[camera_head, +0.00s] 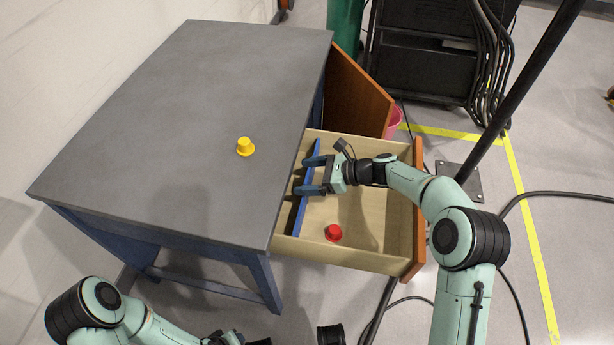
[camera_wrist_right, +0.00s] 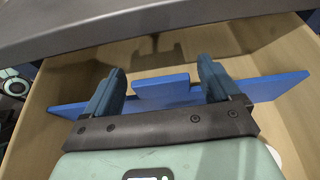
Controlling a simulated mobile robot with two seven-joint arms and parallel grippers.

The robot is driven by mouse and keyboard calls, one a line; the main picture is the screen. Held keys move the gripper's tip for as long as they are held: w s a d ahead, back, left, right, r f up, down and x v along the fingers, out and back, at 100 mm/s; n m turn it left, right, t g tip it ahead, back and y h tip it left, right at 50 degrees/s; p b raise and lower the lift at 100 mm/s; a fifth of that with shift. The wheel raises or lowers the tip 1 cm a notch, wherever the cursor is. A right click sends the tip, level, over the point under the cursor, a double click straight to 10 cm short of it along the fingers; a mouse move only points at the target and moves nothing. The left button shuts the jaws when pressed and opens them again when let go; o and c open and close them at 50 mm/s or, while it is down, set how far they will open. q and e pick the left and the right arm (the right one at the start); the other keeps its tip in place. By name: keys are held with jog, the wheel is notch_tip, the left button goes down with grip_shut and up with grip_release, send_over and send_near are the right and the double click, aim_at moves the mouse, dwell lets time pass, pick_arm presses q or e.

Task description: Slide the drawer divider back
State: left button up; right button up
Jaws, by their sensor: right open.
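The blue divider (camera_head: 300,214) stands across the open wooden drawer (camera_head: 365,258), toward the desk side. A raised tab on the divider (camera_wrist_right: 161,92) shows in the right wrist view. My right gripper (camera_head: 300,176) is open at the divider, its fingers reaching over it toward the desk. In the right wrist view the fingers (camera_wrist_right: 160,66) lie on either side of the tab, with a gap at each side. I cannot tell whether they touch the divider. My left gripper (camera_head: 232,339) is partly cut off at the bottom edge, and its jaws do not show clearly.
A red hat-shaped piece (camera_head: 333,233) lies in the drawer's larger section. A yellow one (camera_head: 245,147) stands on the grey desktop (camera_head: 180,90). The desktop's edge overhangs the drawer's inner end. A brown door (camera_head: 360,90) hangs open behind the drawer. A dark pole (camera_head: 520,85) stands at the right.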

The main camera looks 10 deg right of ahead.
jog(key=shift+w+a, duration=0.1)
jog(key=shift+a, duration=0.1)
jog(key=shift+c, duration=0.3)
jog(key=c, duration=1.4)
jog(key=a, duration=0.1)
jog(key=w+a, duration=0.1)
jog(key=a, duration=0.1)
jog(key=w+a, duration=0.1)
jog(key=shift+a, duration=0.3)
jog(key=o, duration=1.5)
jog(key=shift+s, duration=0.1)
jog(key=shift+c, duration=0.2)
jog(key=shift+d, duration=0.15)
